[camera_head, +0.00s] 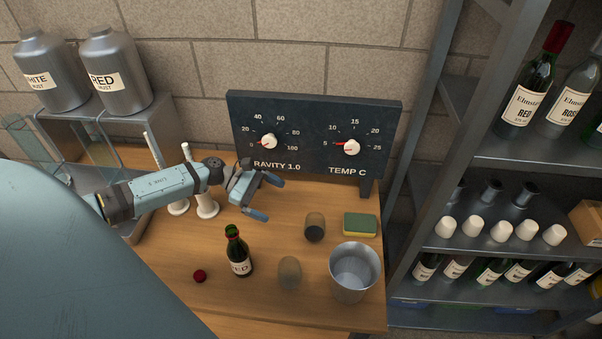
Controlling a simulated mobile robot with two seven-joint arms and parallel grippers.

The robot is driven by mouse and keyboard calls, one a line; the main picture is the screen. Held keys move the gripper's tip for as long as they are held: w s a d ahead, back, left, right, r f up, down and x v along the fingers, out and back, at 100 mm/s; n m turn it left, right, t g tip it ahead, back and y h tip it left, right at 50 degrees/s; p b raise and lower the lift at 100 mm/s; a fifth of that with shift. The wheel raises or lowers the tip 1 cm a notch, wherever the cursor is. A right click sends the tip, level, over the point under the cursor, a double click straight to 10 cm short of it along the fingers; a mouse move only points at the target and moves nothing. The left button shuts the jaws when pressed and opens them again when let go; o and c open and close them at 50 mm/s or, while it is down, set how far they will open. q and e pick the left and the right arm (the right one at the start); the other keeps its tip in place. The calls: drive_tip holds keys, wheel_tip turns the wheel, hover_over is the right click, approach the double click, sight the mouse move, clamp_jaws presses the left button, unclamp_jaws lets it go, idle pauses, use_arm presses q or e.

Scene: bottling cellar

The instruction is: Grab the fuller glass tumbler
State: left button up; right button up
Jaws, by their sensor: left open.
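Two small glass tumblers stand on the wooden table. The back tumbler (315,227) has dark liquid in its lower part. The front tumbler (289,272) looks pale brown and see-through, with no clear dark liquid in it. My left gripper (267,198) is open and empty, to the left of and behind the back tumbler, apart from both glasses. My right gripper is out of view.
A dark bottle (238,252) stands left of the tumblers, with a red cap (199,276) beside it. A metal bucket (355,271) and a sponge (360,224) are at the right. White posts (207,208) stand behind my left arm. A gauge panel (312,140) backs the table.

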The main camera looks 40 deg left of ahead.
sight(309, 228)
use_arm(q)
drive_tip(key=f, duration=0.2)
drive_tip(key=a+f+b, duration=0.1)
drive_tip(key=f, duration=0.1)
drive_tip(key=shift+f+b, duration=0.3)
drive_tip(key=shift+f, duration=0.1)
drive_tip(key=shift+d+f+b, duration=0.25)
drive_tip(key=shift+f+b, duration=0.4)
drive_tip(key=shift+b, duration=0.15)
drive_tip(key=shift+w+d, duration=0.25)
drive_tip(key=shift+d, duration=0.65)
drive_tip(key=p+x, duration=0.1)
drive_tip(key=x, duration=0.4)
drive_tip(key=shift+w+a+f+p, duration=0.1)
drive_tip(key=shift+p, duration=0.25)
drive_tip(key=p+x, duration=0.1)
drive_tip(key=x, duration=0.3)
drive_tip(key=shift+w+d+p, duration=0.25)
drive_tip(key=shift+w+p, duration=0.1)
drive_tip(key=shift+w, duration=0.1)
drive_tip(key=shift+w+d+f, duration=0.1)
drive_tip(key=shift+d+f, duration=0.15)
drive_tip(key=shift+d, duration=0.1)
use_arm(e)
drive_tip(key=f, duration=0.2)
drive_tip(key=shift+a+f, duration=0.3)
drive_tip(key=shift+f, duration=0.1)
use_arm(q)
drive_tip(key=c, duration=1.1)
